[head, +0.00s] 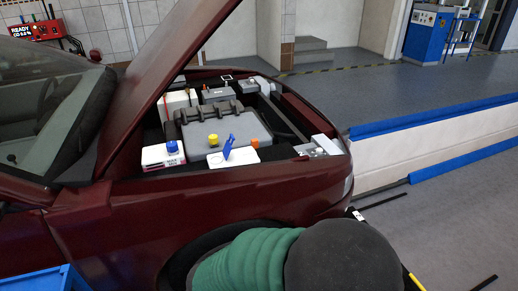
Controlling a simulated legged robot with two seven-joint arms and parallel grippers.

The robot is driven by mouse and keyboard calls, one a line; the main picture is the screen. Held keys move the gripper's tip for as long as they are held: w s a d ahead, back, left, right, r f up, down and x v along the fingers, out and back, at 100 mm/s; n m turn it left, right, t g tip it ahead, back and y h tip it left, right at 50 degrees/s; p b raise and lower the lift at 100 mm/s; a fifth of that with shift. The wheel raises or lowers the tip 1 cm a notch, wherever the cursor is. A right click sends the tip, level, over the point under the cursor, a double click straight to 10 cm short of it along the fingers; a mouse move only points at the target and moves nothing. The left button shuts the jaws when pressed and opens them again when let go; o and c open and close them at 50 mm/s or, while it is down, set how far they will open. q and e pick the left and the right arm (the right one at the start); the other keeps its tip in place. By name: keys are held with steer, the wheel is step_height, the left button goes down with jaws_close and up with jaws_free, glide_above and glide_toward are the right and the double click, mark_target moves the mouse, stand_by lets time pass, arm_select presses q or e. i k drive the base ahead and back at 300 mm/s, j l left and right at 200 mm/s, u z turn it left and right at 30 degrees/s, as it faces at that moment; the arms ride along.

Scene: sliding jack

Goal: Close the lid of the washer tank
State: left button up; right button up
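The washer tank (218,160) is a white container at the near edge of the open engine bay. Its blue lid (228,148) stands up, tilted open, above the tank. Neither of my grippers shows in the head view, so nothing is seen touching the lid.
The raised dark red hood (165,62) slopes over the left of the bay. A white box with a blue cap (174,146) stands left of the tank. A yellow cap (213,139) and an orange cap (254,142) are close by. A large green ribbed shape (250,263) fills the bottom.

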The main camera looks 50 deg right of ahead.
mark_target(228, 147)
steer(key=j+z, duration=0.15)
steer(key=z, duration=0.6)
steer(key=i+j+z, duration=0.1)
steer(key=z, duration=0.25)
steer(key=i+j+z, duration=0.1)
steer(key=j+z, duration=0.35)
steer(key=z, duration=0.25)
steer(key=i+l+u, duration=0.3)
steer(key=i, duration=0.15)
steer(key=i+l+u, duration=0.3)
steer(key=i, duration=0.15)
